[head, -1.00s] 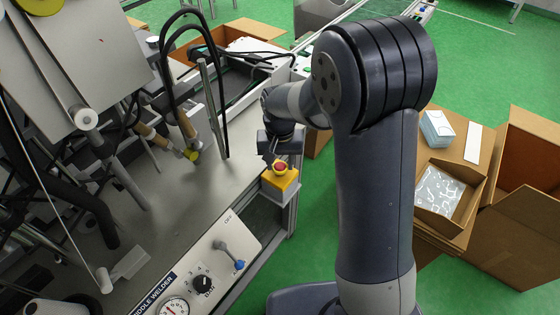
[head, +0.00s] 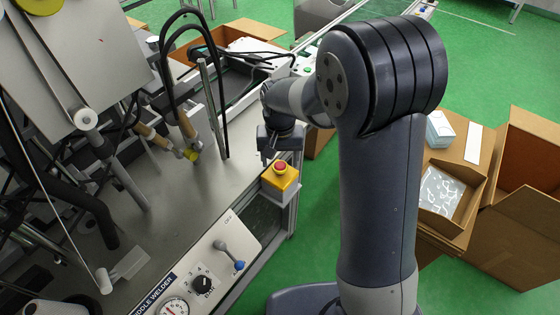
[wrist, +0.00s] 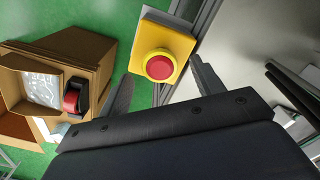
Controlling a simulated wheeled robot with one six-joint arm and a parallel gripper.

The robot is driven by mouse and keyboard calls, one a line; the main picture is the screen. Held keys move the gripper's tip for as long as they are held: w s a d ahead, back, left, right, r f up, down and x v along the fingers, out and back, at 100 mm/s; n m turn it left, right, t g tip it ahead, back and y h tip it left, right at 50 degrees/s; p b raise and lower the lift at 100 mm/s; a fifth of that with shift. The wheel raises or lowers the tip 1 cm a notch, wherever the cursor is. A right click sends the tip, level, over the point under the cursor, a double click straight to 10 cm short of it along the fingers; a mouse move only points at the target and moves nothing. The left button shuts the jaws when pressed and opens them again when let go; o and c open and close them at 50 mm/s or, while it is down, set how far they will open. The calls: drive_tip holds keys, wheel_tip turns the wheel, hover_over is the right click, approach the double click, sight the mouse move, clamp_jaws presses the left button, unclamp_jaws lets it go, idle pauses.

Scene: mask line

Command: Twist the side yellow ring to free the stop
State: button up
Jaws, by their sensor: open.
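The emergency stop is a yellow box (head: 281,181) with a round red button (head: 280,168) on its face, fixed at the corner of the machine bench. In the wrist view the red button (wrist: 159,67) faces the camera, with a yellow collar around it on the yellow box (wrist: 178,38). My gripper (head: 281,158) is just behind and above the button in the head view. Whether the button is pressed in cannot be told.
The steel bench (head: 190,215) carries hoses and rods to the left. A panel with a lever (head: 228,255) and a black knob (head: 202,282) is at the front. Open cardboard boxes (head: 520,205) stand on the green floor at right. A red tape dispenser (wrist: 76,97) shows in the wrist view.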

wheel_tip(320, 180, up, 9)
drive_tip(key=shift+r, duration=0.15)
idle(0.4)
wheel_tip(320, 180, down, 11)
drive_tip(key=shift+r, duration=0.1)
drive_tip(key=shift+n, duration=0.3)
idle(0.5)
